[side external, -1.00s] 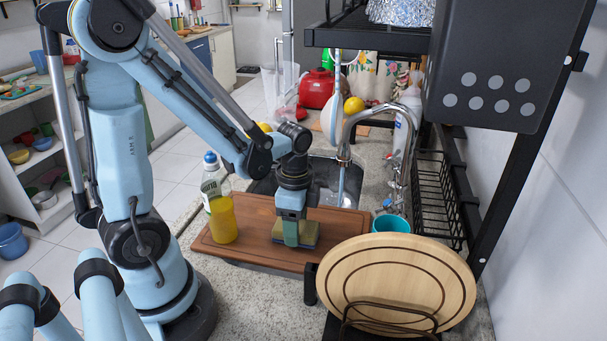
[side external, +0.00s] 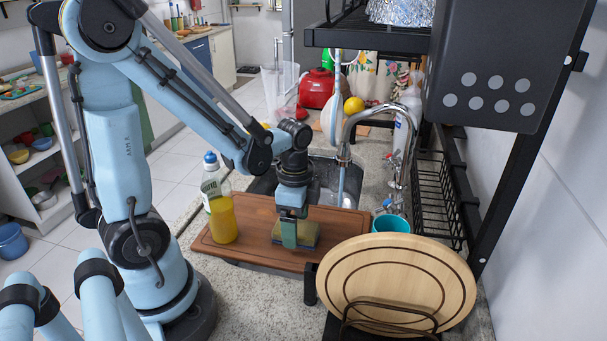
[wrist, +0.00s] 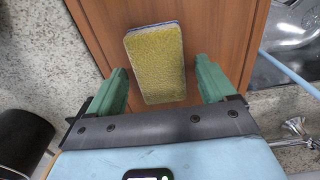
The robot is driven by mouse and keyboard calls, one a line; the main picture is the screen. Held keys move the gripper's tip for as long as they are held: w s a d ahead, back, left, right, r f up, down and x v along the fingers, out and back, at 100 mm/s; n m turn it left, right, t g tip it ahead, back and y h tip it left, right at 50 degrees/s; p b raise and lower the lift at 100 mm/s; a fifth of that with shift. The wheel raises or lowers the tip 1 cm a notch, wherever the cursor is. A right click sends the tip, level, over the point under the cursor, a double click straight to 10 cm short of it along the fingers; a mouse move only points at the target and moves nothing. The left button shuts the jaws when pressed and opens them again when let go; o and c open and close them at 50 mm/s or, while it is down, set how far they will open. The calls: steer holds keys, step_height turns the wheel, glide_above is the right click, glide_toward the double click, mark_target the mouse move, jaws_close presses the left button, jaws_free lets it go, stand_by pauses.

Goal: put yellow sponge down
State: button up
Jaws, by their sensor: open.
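The yellow sponge (side external: 308,233), with a bluish underside, lies flat on the brown wooden cutting board (side external: 254,217). In the wrist view the sponge (wrist: 155,62) lies between the two green fingers of my gripper (wrist: 163,82), with a gap on each side. My gripper (side external: 289,240) is open. In the side view its fingers hang down at the sponge and hide part of it. The board (wrist: 210,30) shows under the sponge in the wrist view too.
A bottle of yellow liquid (side external: 221,205) stands at the board's left end. The faucet (side external: 376,112) and a teal cup (side external: 391,224) are to the right. A round wooden board (side external: 400,288) stands in front right. The black rack (side external: 438,195) lines the wall.

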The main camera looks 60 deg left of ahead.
step_height(320, 180, up, 11)
steer(key=d+n+t, duration=0.1)
steer(key=n+t, duration=0.1)
steer(key=n, duration=0.1)
steer(key=w+d+n+t, duration=0.1)
steer(key=d+n+t, duration=0.1)
steer(key=n, duration=0.1)
steer(key=d+n+t, duration=0.2)
steer(key=n+t, duration=0.1)
steer(key=shift+w+d, duration=0.15)
steer(key=shift+d, duration=0.05)
stand_by(0.9)
steer(key=shift+o, duration=0.5)
